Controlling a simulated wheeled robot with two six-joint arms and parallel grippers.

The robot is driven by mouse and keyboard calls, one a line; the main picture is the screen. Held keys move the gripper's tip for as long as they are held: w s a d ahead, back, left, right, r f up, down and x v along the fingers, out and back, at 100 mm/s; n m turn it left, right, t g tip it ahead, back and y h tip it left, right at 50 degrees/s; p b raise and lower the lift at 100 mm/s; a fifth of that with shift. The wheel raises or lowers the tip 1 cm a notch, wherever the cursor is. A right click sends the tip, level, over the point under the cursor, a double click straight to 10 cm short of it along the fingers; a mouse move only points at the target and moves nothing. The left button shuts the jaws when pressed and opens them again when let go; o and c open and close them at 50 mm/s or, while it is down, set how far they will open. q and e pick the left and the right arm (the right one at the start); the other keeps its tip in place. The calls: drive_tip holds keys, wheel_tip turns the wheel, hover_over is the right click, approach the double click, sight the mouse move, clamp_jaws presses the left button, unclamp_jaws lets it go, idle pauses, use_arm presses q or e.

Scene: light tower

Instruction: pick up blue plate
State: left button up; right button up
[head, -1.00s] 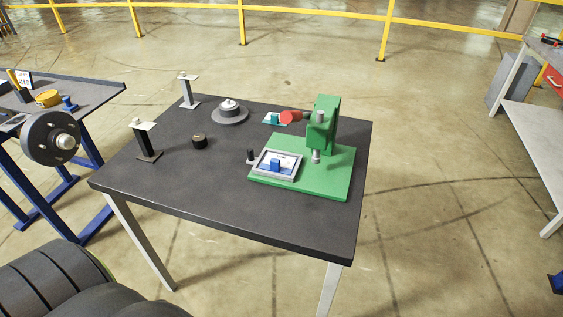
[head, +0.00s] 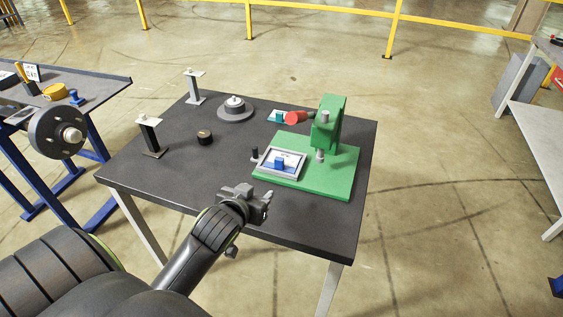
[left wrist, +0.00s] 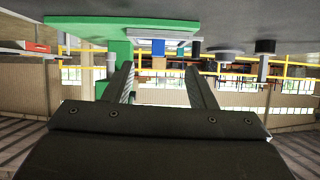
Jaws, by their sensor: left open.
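A small plate with a raised blue block (head: 279,163) lies inside a grey square frame on the green press base (head: 315,187). The blue block also shows in the left wrist view (left wrist: 158,47), where the scene is upside down. My right gripper is not in view.
Two posts (head: 151,136), a small dark cylinder (head: 205,137) and a round grey base (head: 235,109) stand further left. The table's front left is clear.

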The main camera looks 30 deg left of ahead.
use_arm(q)
drive_tip(key=w+r+t, duration=0.1)
drive_tip(key=w+r, duration=0.1)
drive_tip(key=w, duration=0.1)
drive_tip(key=p, duration=0.1)
approach(278, 162)
drive_tip(key=x, duration=0.4)
drive_tip(key=shift+w+d+r, duration=0.2)
drive_tip(key=shift+w+d, duration=0.05)
drive_tip(key=shift+w, duration=0.3)
drive_tip(key=shift+s+a+f+p+x, duration=0.1)
drive_tip(key=shift+f+p+x, duration=0.05)
drive_tip(key=shift+x, duration=0.6)
drive_tip(key=shift+s+a+f+p+x, duration=0.1)
drive_tip(key=shift+p+x, duration=0.05)
drive_tip(key=shift+x, duration=0.6)
drive_tip(key=shift+s+a+f+p+x, duration=0.1)
drive_tip(key=shift+f+p+x, duration=0.05)
drive_tip(key=shift+x, duration=1.45)
clamp_jaws()
